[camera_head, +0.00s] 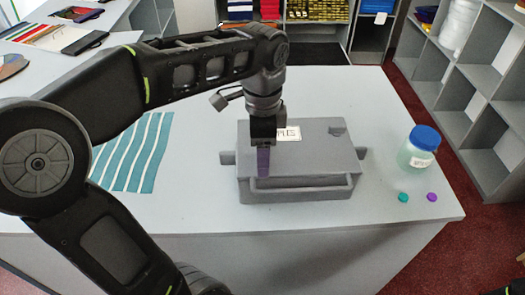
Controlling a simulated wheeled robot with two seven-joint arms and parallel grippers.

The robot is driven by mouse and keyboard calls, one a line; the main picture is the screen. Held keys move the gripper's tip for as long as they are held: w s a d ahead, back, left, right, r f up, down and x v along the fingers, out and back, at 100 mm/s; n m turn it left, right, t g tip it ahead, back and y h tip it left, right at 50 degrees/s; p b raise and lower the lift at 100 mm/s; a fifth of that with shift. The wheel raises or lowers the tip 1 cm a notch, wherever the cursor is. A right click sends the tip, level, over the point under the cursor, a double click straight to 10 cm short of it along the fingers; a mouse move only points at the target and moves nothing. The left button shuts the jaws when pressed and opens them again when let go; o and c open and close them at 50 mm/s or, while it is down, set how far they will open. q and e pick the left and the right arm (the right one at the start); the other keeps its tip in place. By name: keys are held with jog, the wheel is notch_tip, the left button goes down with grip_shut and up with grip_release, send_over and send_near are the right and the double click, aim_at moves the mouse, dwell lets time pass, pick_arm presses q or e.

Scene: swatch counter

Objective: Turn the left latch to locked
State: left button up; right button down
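A grey case (318,155) stands on the light counter, with a raised bar along its front and a small tab on each side. A small grey knob (338,130) sits on its lid at the back right. My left gripper (263,172) points down over the left part of the case. Dark purple, finger-like parts show at its tip, close to the lid's front left. The gripper hides that part of the lid, and I cannot make out a left latch or its position. Whether the fingers are open or shut is unclear. My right gripper is out of view.
A white label (292,133) on the lid is partly covered by my gripper. A blue-capped jar (417,152) stands right of the case, near a teal cap (403,197) and a purple cap (432,197). Teal striped swatches (133,155) lie left. Grey shelves (480,80) stand right.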

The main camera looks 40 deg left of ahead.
pick_arm(q)
jog(key=shift+r, duration=0.15)
jog(key=shift+r, duration=0.3)
notch_tip(320, 180, up, 4)
jog(key=shift+r+p, duration=0.25)
jog(key=shift+p, duration=1)
jog(key=shift+a+r+p, duration=0.1)
jog(key=shift+r+p, duration=0.45)
jog(key=shift+r, duration=0.15)
jog(key=shift+r+p, duration=0.35)
jog(key=shift+r, duration=0.15)
